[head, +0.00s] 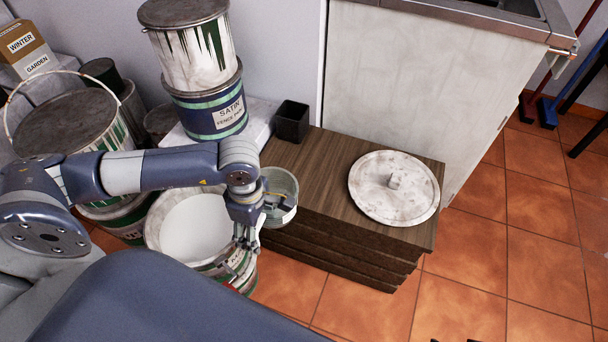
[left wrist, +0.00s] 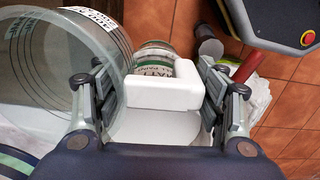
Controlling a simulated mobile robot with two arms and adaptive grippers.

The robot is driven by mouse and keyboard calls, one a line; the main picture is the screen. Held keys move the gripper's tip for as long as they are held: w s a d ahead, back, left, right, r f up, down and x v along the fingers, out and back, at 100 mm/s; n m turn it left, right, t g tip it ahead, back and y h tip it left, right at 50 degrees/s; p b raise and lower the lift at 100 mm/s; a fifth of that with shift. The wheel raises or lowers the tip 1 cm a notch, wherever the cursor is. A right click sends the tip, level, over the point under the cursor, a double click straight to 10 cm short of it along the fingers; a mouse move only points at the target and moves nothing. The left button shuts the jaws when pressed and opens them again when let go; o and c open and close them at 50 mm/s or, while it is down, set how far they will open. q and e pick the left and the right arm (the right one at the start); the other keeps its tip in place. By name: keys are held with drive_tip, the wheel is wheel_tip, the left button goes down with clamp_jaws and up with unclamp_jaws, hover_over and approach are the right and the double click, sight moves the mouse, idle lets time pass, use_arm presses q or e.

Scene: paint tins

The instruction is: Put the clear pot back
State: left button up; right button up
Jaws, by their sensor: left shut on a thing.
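The clear pot (head: 283,188) is a see-through measuring jug with dark marks and a white handle. It is held in the air between the open paint tin and the wooden boards. In the left wrist view the pot (left wrist: 65,65) fills the left side, lying across the picture. Its white handle (left wrist: 165,95) is between the fingers. My left gripper (head: 247,238) is shut on that handle; the fingers also show in the left wrist view (left wrist: 160,100). The open tin (head: 195,228) with white paint stands just left of and below the gripper. My right gripper is not clearly seen.
A stack of dark wooden boards (head: 325,170) carries a round paint-stained lid (head: 394,187) and a black square cup (head: 292,121). Stacked tins (head: 207,110) stand behind my arm, with a handled tin (head: 65,122) at left. Tiled floor (head: 545,215) is free at right.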

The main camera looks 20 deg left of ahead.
sight(290, 191)
use_arm(q)
drive_tip(key=w, duration=0.4)
drive_tip(key=w+b, duration=0.1)
drive_tip(key=w, duration=0.2)
drive_tip(key=w+f, duration=0.1)
drive_tip(key=w, duration=0.3)
drive_tip(key=shift+w+d, duration=0.3)
drive_tip(key=shift+d, duration=0.1)
drive_tip(key=shift+w+f+b, duration=0.15)
drive_tip(key=shift+w+b, duration=0.15)
drive_tip(key=shift+w, duration=1.3)
drive_tip(key=f, duration=0.1)
drive_tip(key=w+f+b, duration=0.1)
drive_tip(key=f, duration=0.1)
drive_tip(key=shift+w, duration=0.1)
drive_tip(key=shift+f, duration=0.1)
drive_tip(key=o, duration=1.2)
drive_tip(key=shift+d, duration=0.1)
use_arm(e)
drive_tip(key=w+a+r+t+y, duration=0.1)
drive_tip(key=w+t, duration=0.3)
drive_tip(key=w, duration=0.4)
drive_tip(key=shift+a+r, duration=0.15)
drive_tip(key=shift+a, duration=0.55)
drive_tip(key=shift+s, duration=0.1)
use_arm(q)
drive_tip(key=shift+f, duration=0.15)
